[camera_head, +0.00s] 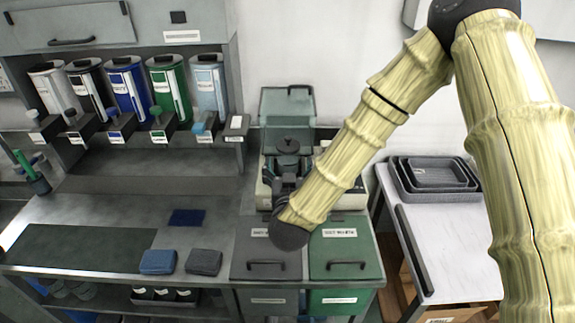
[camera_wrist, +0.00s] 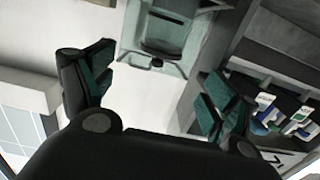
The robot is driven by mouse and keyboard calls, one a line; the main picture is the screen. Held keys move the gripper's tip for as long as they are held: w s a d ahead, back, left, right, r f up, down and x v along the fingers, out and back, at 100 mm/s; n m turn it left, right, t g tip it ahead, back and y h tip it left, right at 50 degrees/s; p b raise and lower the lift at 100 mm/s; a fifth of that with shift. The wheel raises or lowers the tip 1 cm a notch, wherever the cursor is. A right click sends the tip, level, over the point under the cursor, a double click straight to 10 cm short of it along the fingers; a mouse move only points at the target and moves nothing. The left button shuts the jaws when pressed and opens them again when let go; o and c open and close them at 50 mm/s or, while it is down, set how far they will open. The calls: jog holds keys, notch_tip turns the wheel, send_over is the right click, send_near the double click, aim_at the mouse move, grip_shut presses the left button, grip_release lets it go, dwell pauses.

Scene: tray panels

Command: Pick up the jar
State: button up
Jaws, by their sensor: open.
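My gripper (camera_head: 287,172) is in front of the grey-green machine (camera_head: 287,104) at the back of the counter, partly hidden by my arm. In the wrist view my gripper (camera_wrist: 152,90) has its two dark fingers with green pads spread wide, with only pale wall between them. The machine (camera_wrist: 163,38) appears beyond the fingers at the top of that view. I cannot pick out the jar for certain. Several small dark containers with white labels (camera_head: 164,295) stand on the low shelf under the counter, well below and left of my gripper; they may be jars.
A rack of several coloured canisters (camera_head: 127,88) stands at the left. Blue and dark folded cloths (camera_head: 158,262) lie at the counter's front edge. Grey and green lidded bins (camera_head: 345,258) sit below my arm. Stacked trays (camera_head: 437,174) lie on the white side table. The middle counter is mostly clear.

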jog(key=b, duration=0.4)
send_near(289, 164)
jog(key=w, duration=0.4)
jog(key=w+p, duration=0.1)
jog(key=w, duration=0.3)
jog(key=shift+w+f+p, duration=0.15)
jog(key=shift+f+p, duration=0.15)
jog(key=shift+p, duration=0.05)
jog(key=shift+w+r+p, duration=0.1)
jog(key=shift+w+p, duration=0.35)
jog(key=shift+w, duration=0.15)
jog(key=shift+w+a+f+p, duration=0.1)
jog(key=shift+w+p, duration=0.15)
jog(key=shift+w, duration=0.4)
jog(key=shift+w+d+f+p, duration=0.1)
jog(key=shift+w+p, duration=0.15)
jog(key=shift+w, duration=0.45)
jog(key=shift+w+a+f+p, duration=0.1)
jog(key=shift+w+p, duration=0.15)
jog(key=shift+w, duration=0.4)
jog(key=c, duration=1.5)
jog(key=shift+c, duration=0.2)
jog(key=shift+r, duration=0.15)
